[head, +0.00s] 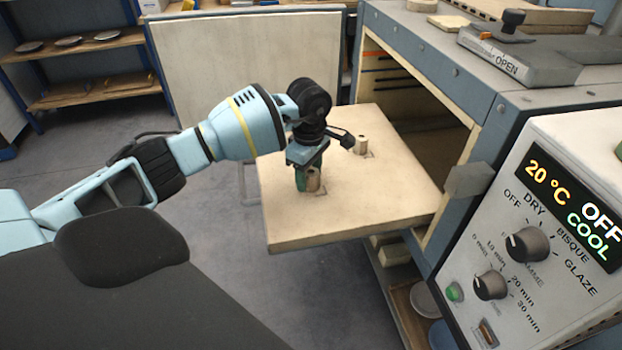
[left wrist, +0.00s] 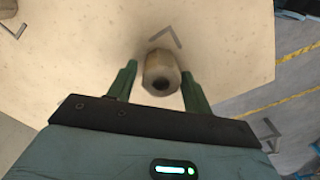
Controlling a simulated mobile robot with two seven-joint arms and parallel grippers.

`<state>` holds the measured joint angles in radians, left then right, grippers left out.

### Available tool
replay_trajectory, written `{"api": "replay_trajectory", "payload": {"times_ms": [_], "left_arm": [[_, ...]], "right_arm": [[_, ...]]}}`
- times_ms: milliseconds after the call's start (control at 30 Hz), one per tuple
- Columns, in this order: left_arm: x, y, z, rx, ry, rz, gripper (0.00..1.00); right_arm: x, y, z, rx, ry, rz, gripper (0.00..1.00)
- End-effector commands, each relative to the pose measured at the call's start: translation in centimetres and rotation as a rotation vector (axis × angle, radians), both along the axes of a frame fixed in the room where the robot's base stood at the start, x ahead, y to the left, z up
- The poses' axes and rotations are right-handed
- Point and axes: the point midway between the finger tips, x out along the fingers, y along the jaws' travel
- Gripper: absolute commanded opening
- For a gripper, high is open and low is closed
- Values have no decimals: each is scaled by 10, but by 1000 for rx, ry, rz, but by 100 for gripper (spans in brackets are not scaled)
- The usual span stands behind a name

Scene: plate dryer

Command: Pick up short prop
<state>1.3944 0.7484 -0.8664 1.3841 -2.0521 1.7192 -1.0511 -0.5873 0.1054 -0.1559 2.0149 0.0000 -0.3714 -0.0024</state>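A short cream prop (head: 313,181) stands upright on the pale board (head: 285,222) that juts from the dryer opening. It also shows in the left wrist view (left wrist: 161,74), with a dark hole in its top. My left gripper (head: 308,178) points down over it, and its green fingers stand on either side of the prop. In the left wrist view a gap shows between the left finger and the prop; the right finger is very close to it, and contact is unclear. A second similar prop (head: 360,144) stands further back on the board. My right gripper is not in view.
The dryer (head: 482,110) with its open chamber is at the right, with a control panel (head: 540,220) showing OFF and 20 °C. An OPEN-labelled lever block (head: 515,60) sits on top. Shelves with plates (head: 68,41) stand at the back left. Open floor lies left of the board.

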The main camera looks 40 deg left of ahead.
Motion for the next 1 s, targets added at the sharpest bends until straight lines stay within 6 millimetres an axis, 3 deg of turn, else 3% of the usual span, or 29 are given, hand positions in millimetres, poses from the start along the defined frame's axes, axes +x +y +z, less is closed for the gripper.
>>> {"api": "replay_trajectory", "payload": {"times_ms": [33, 300, 667, 900, 1000], "left_arm": [[0, 0, 0, 0, 0, 0, 44], [0, 0, 1, 0, -1, 0, 10], [0, 1, 6, 0, -2, 0, 10], [1, 1, 36, 1, -5, 1, 10], [-13, -9, 37, 1, 0, -4, 10]], "right_arm": [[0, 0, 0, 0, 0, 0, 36], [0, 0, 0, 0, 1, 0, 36], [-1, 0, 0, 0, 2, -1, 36], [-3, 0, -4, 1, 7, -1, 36], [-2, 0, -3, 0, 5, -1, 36]]}}
